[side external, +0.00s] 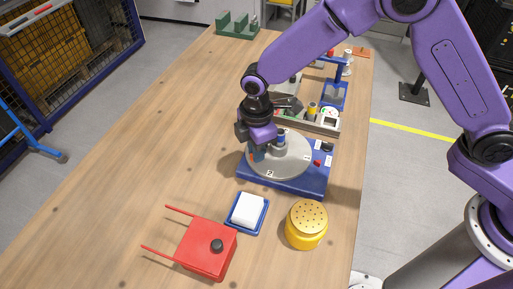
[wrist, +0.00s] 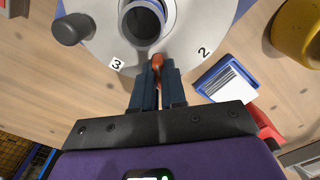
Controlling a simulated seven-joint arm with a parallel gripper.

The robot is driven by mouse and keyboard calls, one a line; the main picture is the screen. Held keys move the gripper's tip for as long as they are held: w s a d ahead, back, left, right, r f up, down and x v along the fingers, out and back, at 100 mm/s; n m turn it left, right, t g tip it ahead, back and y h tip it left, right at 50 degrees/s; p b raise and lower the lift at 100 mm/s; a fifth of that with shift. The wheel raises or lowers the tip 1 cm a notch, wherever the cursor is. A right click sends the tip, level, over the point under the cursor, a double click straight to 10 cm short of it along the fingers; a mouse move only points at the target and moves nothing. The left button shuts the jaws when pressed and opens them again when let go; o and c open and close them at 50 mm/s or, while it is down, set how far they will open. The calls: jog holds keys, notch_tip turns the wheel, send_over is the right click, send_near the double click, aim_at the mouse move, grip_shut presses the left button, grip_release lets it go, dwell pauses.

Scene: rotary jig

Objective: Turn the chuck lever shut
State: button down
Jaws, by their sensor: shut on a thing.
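The rotary jig has a grey disc (side external: 285,160) on a blue base (side external: 287,183). In the wrist view the disc (wrist: 185,38) carries the labels 2 and 3. The chuck is an upright hollow cylinder (wrist: 142,22) with a dark opening, standing on the disc. An orange-brown chuck lever (wrist: 157,62) sticks out beside it. My gripper (wrist: 157,80) is shut on this lever, which shows between the two dark fingertips. In the side view my gripper (side external: 257,153) is low over the disc's left part. Its fingers hide much of the lever.
A dark knob (wrist: 72,28) stands on the disc left of the chuck. A red button (side external: 317,163) is on the base. Table left is clear.

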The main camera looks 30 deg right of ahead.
jog(key=shift+d+m, duration=0.1)
jog(key=shift+m, duration=0.2)
jog(key=c, duration=1.2)
grip_release()
notch_tip(320, 180, up, 18)
jog(key=shift+f, duration=0.2)
jog(key=s+d+f+m, duration=0.1)
jog(key=s+d, duration=0.7)
jog(key=d, duration=0.1)
jog(key=s+d+f+m, duration=0.1)
jog(key=s+d+m, duration=0.1)
jog(key=s+d, duration=0.7)
jog(key=s+d+f+m, duration=0.1)
jog(key=s+d+m, duration=0.1)
jog(key=s+d, duration=0.6)
jog(key=shift+s+d+f, duration=0.2)
jog(key=shift+d, duration=0.55)
